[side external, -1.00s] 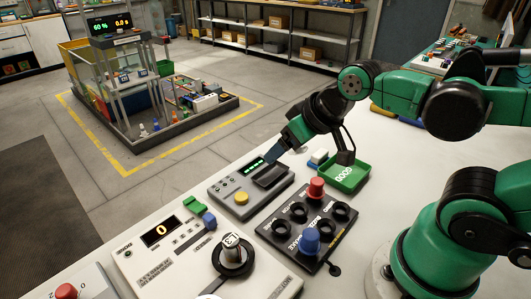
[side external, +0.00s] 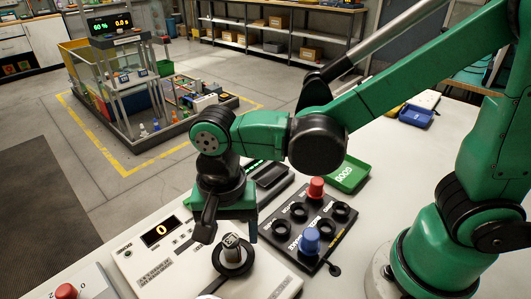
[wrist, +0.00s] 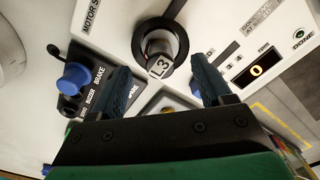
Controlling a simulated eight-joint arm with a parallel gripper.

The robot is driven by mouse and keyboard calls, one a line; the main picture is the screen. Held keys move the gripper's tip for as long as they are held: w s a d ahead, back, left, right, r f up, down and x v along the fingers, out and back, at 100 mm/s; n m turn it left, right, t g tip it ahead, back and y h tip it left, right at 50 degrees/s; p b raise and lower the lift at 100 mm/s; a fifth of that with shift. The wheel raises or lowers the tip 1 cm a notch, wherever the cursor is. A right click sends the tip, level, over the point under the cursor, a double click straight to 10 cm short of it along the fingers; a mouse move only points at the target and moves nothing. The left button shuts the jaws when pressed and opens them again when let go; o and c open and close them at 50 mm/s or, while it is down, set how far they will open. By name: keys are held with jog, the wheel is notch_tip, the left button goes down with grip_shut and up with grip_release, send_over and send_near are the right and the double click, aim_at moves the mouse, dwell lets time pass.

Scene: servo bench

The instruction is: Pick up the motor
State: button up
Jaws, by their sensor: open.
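The motor (side external: 232,243) is a short silvery-grey cylinder marked L3. It stands upright in a black round socket (side external: 233,265) on the white station with a "0" display. In the wrist view the motor (wrist: 159,66) shows its L3 label, with the black ring around it. My gripper (side external: 229,228) is open and points down over the station, close to the motor. In the wrist view its two dark fingers lie to the left and right of the motor, and the space between them is empty near the palm. I cannot tell whether the fingertips are level with the motor.
A black test panel (side external: 309,228) with several round sockets, a red cap (side external: 316,187) and a blue knob (side external: 310,240) stands to the right of the motor. A grey device (side external: 271,180) and a green tray (side external: 347,173) lie behind. A red button (side external: 66,290) is at front left.

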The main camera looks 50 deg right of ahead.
jog(key=shift+f, duration=1.4)
grip_shut()
